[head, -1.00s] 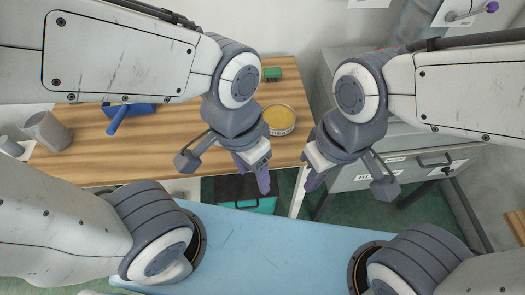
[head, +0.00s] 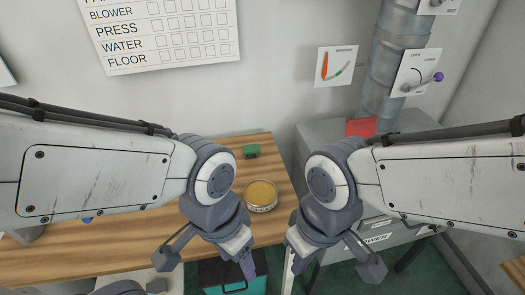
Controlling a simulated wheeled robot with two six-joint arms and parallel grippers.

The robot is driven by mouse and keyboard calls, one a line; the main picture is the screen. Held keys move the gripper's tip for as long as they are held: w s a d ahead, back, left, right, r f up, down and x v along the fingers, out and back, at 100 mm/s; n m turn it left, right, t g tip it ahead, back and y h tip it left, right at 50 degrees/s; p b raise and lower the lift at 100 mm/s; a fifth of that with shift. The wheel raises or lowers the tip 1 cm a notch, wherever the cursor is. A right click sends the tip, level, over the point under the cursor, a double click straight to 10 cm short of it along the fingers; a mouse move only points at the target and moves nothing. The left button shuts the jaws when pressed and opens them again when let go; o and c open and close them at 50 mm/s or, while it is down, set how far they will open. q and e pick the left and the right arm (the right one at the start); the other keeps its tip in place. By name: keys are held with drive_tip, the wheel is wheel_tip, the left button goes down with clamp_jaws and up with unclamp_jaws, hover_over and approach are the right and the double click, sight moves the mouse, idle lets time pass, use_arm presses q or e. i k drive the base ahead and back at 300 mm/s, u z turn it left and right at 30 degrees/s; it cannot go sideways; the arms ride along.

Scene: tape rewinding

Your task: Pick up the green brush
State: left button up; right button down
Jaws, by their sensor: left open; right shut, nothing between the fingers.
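The green brush (head: 251,151) shows as a small green block near the back edge of the wooden table, by the wall. Its finer shape is too small to tell. My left gripper (head: 247,264) is open and empty, with its fingers seen nearly edge-on. It hangs over the table's front edge, in front of the brush and well apart from it. My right gripper (head: 298,262) is shut and empty, just right of the table. It is also apart from the brush.
A round tin (head: 261,195) with a yellow top stands on the table (head: 150,242) in front of the brush. A grey cabinet (head: 314,137) with a red item (head: 360,127) stands at right. A teal box (head: 254,284) sits below. The wall behind carries signs.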

sight(254, 149)
drive_tip(key=u, duration=0.15)
drive_tip(key=i, duration=0.7)
drive_tip(key=u, duration=0.4)
